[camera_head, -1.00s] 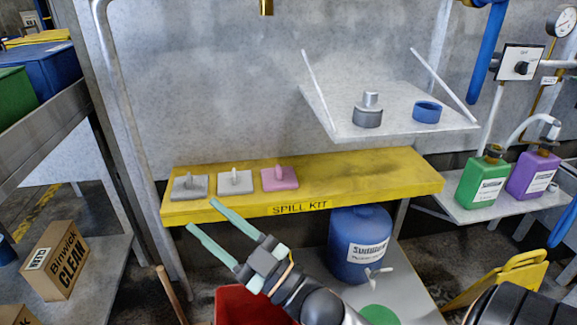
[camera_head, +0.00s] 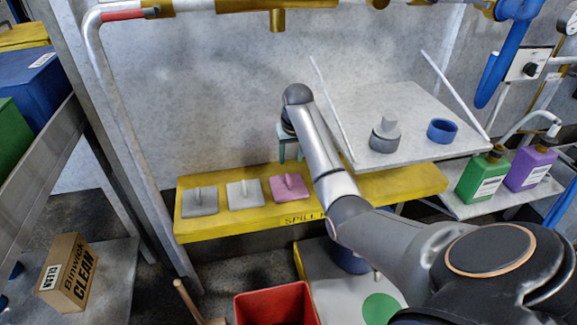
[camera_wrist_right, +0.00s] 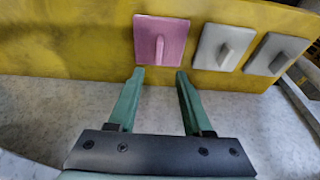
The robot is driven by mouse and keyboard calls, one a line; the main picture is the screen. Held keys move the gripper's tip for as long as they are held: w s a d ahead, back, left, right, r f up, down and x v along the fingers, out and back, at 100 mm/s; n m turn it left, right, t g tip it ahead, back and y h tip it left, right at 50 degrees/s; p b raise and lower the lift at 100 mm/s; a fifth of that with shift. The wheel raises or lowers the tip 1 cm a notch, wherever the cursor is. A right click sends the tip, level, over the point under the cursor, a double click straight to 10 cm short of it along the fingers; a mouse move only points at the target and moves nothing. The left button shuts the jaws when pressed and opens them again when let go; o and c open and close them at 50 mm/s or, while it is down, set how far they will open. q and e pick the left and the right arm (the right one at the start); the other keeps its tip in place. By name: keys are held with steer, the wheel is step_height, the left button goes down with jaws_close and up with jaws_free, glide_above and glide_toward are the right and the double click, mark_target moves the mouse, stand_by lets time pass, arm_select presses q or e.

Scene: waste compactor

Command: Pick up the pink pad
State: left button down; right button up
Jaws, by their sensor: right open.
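The pink pad (camera_head: 289,188), a flat square with an upright grip on top, lies on the yellow spill kit shelf (camera_head: 240,226). It is the rightmost of a row of three pads. In the right wrist view the pink pad (camera_wrist_right: 161,42) lies just beyond the fingertips. My right gripper (camera_head: 291,160) is above and behind the pad in the head view, partly hidden by my arm. In the right wrist view its green fingers (camera_wrist_right: 159,74) are apart, with nothing between them. My left gripper does not show.
A white pad (camera_head: 244,194) and a grey pad (camera_head: 200,201) lie left of the pink pad. A tilted grey shelf (camera_head: 400,105) with a metal weight (camera_head: 385,137) and blue ring (camera_head: 441,131) stands to the right. A red bin (camera_head: 277,305) is below.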

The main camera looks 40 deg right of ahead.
mark_target(289, 178)
steer(key=b+x, duration=0.2)
steer(key=x, duration=0.5)
steer(key=shift+f, duration=0.4)
steer(key=b+x, duration=0.2)
steer(key=shift+d+f, duration=0.1)
steer(key=shift+f, duration=0.3)
steer(key=shift+w+d+f, duration=0.1)
steer(key=shift+w+f, duration=0.15)
steer(key=shift+f, duration=0.4)
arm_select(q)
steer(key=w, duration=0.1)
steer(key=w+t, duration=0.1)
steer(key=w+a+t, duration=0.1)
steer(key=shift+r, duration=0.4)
arm_select(e)
jaws_close()
